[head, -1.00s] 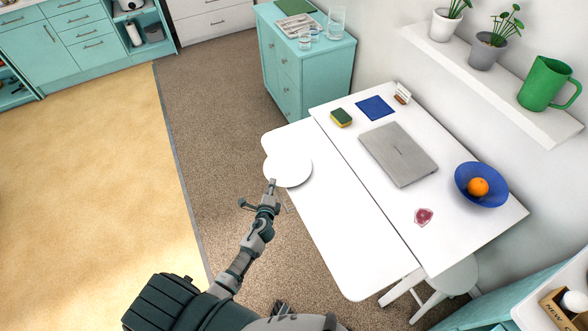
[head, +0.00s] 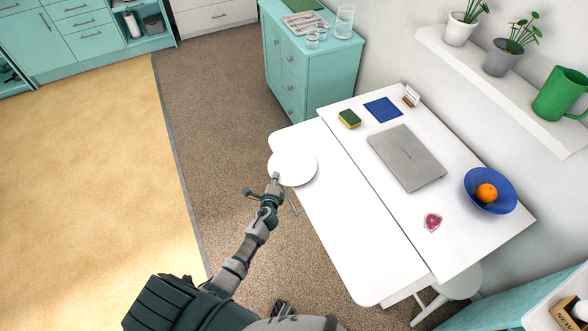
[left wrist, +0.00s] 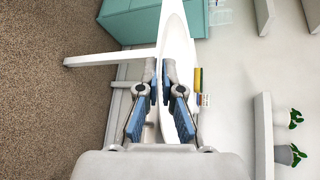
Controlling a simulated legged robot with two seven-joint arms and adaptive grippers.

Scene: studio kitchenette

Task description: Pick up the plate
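The white round plate (head: 294,168) is at the far left corner of the white table (head: 352,250), jutting a little past its left edge. A shadow shows along its right side; I cannot tell whether it rests on the table or is slightly raised. My left gripper (head: 275,179) is at the near rim of the plate. In the left wrist view the fingertips of this gripper (left wrist: 161,88) are close together, shut on the rim, with the plate (left wrist: 177,35) seen nearly edge-on. My right gripper is not in view.
On the table are a sponge (head: 349,118), a blue cloth (head: 383,109), a grey laptop (head: 406,158), a pink item (head: 432,222) and a blue bowl (head: 499,201) with an orange (head: 486,193). A teal cabinet (head: 325,80) stands behind. The near part of the table is clear.

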